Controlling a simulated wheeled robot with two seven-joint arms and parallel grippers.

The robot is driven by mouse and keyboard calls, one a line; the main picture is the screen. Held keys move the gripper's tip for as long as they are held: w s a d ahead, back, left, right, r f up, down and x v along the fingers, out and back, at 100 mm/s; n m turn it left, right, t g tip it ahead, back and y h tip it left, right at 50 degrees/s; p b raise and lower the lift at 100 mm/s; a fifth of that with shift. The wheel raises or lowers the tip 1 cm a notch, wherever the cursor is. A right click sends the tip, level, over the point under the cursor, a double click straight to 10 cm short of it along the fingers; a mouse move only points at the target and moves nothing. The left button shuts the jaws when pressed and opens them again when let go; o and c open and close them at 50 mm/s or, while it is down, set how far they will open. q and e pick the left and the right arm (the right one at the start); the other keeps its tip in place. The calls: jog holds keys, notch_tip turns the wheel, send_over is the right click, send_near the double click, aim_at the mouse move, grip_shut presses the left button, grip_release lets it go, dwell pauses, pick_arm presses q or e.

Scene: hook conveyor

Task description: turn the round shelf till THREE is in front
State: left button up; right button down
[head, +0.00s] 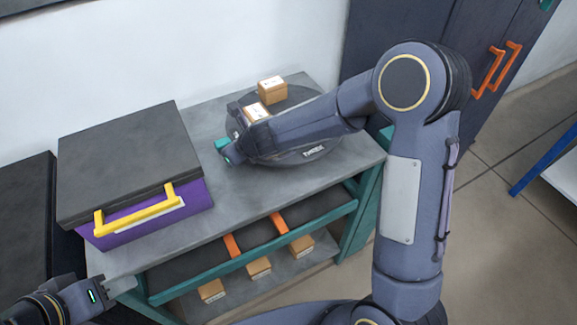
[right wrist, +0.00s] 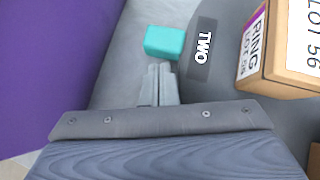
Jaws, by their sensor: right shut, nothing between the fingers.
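The round shelf (head: 290,158) is a dark disc on the grey bench top, partly hidden by my right arm. A white label, looking like THREE (head: 313,151), is on its near rim, right of the middle. In the right wrist view the TWO label (right wrist: 201,48) is on the rim, beside a teal block (right wrist: 165,42); teal also shows at the disc's left in the head view (head: 222,145). My right gripper (right wrist: 160,68) is shut and empty, its tips close to the teal block; contact is unclear. My left gripper (head: 122,285) is at the lower left, away from the shelf; its finger gap is unclear.
Cardboard boxes (head: 272,89) stand on the disc, one labelled RING LOT 56 (right wrist: 285,45). A purple case (head: 150,225) with a dark lid and yellow handle is left of the disc. Several small boxes (head: 258,267) sit on the lower shelf.

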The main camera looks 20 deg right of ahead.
jog(key=shift+w+a+m+h, duration=0.35)
jog(key=shift+w+m, duration=0.15)
jog(key=shift+w, duration=0.3)
jog(key=shift+w+r+t, duration=0.15)
jog(key=shift+r+t, duration=0.05)
jog(key=shift+t, duration=0.1)
jog(key=shift+f, duration=0.1)
